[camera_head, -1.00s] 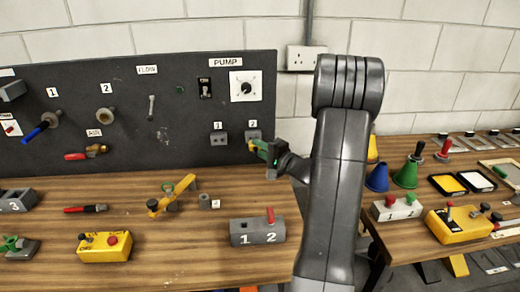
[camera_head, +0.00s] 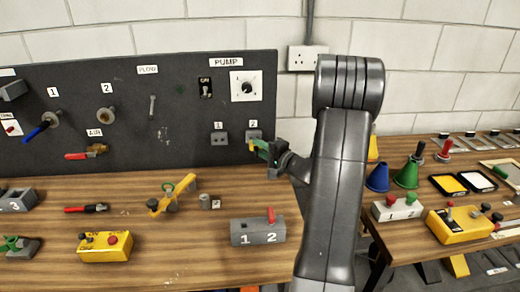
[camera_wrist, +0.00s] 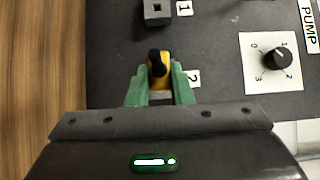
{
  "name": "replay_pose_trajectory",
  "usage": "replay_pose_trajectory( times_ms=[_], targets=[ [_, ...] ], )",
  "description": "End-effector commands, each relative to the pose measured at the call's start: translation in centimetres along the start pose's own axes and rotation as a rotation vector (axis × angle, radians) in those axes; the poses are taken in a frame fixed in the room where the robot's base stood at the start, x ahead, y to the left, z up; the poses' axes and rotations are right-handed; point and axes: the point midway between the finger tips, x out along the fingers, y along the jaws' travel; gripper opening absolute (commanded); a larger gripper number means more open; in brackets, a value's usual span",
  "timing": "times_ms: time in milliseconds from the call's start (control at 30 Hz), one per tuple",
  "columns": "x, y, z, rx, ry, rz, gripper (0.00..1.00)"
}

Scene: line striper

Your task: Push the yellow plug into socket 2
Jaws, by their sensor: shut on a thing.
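The yellow plug (camera_wrist: 160,70), with a dark top, is between the green fingers of my gripper (camera_wrist: 159,75) in the wrist view. My gripper is shut on it. In the head view the plug's yellow end (camera_head: 252,146) shows at the tip of my gripper (camera_head: 261,149), against the lower front of socket 2 (camera_head: 254,134). Socket 2 is a grey block on the dark panel under label 2. I cannot tell how far the plug is in.
Socket 1 (camera_head: 219,139) is left of socket 2 and empty. The pump dial (camera_head: 246,86) and a black switch (camera_head: 204,87) are above. On the bench below stand a grey box (camera_head: 257,233) with a red lever and a yellow control box (camera_head: 104,247).

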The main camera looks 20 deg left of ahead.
Motion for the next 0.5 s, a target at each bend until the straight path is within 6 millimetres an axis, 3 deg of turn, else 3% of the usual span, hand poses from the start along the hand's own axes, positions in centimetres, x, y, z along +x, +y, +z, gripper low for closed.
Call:
replay_pose_trajectory(
  times_ms=[500],
  targets=[
    [0.63,0.05,-0.51,0.0,0.0,0.0,0.0]
  ],
)
